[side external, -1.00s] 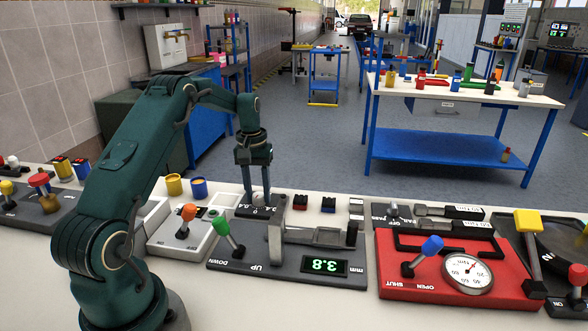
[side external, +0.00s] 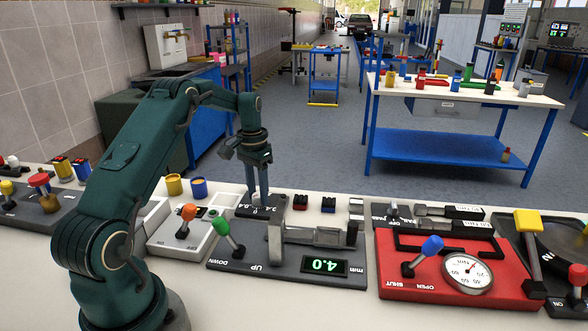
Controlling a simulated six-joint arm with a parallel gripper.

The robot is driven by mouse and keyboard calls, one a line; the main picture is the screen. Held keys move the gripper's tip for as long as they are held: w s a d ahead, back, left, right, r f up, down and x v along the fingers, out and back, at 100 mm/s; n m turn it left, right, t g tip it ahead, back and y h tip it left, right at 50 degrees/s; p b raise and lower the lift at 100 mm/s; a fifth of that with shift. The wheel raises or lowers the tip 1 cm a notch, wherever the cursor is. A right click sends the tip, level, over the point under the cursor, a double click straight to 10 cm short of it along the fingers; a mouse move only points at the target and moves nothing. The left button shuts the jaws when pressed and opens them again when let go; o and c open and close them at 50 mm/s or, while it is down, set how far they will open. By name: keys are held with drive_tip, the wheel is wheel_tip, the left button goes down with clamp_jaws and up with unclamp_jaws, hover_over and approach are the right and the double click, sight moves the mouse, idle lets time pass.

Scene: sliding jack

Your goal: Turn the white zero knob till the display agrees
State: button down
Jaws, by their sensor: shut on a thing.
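The white zero knob (side external: 259,201) sits at the back left of a dark grey caliper-like panel (side external: 228,255). My gripper (side external: 260,197) points down from above and is shut on the knob, its fingers covering most of it. Small white numbers are printed in front of the knob, too small to read surely. The green display (side external: 324,267) at the panel's front right is seen upside down and reads 4.0, with mm beside it. A grey sliding jaw (side external: 275,238) stands near the panel's middle.
A green-tipped lever (side external: 220,222) stands left of the sliding jaw, by the words UP and DOWN. An orange-knobbed lever (side external: 188,213) is on a white box further left. A red panel with a dial (side external: 466,272) and blue lever (side external: 431,246) is at right.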

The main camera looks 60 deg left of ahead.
sight(258, 194)
drive_tip(key=shift+r, duration=0.1)
drive_tip(key=shift+c, duration=2.3)
unclamp_jaws()
drive_tip(key=shift+a+r, duration=0.1)
drive_tip(key=shift+r, duration=2.45)
